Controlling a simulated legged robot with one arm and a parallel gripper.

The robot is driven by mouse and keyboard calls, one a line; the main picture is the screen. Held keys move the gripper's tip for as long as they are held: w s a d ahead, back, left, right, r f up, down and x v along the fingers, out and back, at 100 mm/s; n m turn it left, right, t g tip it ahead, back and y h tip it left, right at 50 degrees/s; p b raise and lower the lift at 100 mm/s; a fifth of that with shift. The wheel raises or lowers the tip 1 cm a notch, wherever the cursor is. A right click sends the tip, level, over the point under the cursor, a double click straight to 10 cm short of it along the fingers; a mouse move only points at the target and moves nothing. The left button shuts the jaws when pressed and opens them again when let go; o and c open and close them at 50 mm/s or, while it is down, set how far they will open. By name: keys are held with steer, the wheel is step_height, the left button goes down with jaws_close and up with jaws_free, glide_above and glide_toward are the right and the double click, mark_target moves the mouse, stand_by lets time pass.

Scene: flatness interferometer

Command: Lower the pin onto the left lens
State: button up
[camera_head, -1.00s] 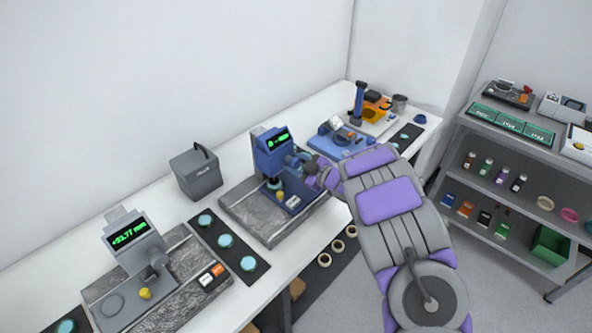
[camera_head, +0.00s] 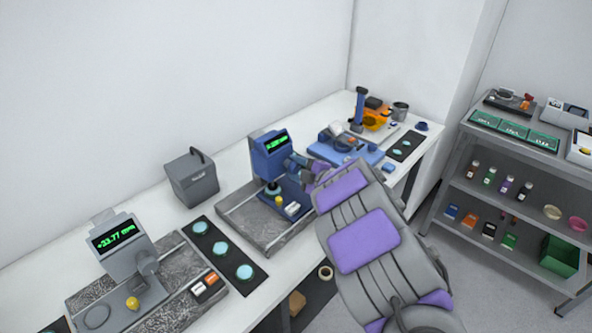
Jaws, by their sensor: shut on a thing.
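The blue gauge (camera_head: 268,158) with a green display stands on a grey stone base (camera_head: 238,222) in the middle of the bench. A lens shows as a small teal disc (camera_head: 272,188) under its head; whether the pin touches it is too small to tell. My gripper (camera_head: 305,168) is at the right side of the blue gauge, shut on a part there that looks like its side knob. The fingertips and the held part are largely hidden by my arm. A second, grey gauge (camera_head: 125,250) stands at the left, its display reading about +33.77 mm.
Teal lenses (camera_head: 220,248) lie on a black mat between the two gauges. A dark grey box (camera_head: 192,178) stands behind them. A blue device (camera_head: 345,148) and an orange one (camera_head: 375,118) are at the far end. A shelf (camera_head: 520,170) stands at the right.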

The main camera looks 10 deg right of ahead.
steer(key=shift+f, duration=0.15)
steer(key=o, duration=1)
steer(key=shift+o, duration=0.2)
steer(key=p+v, duration=0.3)
steer(key=v, duration=1.4)
steer(key=shift+p, duration=0.3)
steer(key=shift+s+d, duration=0.1)
steer(key=shift+s, duration=0.05)
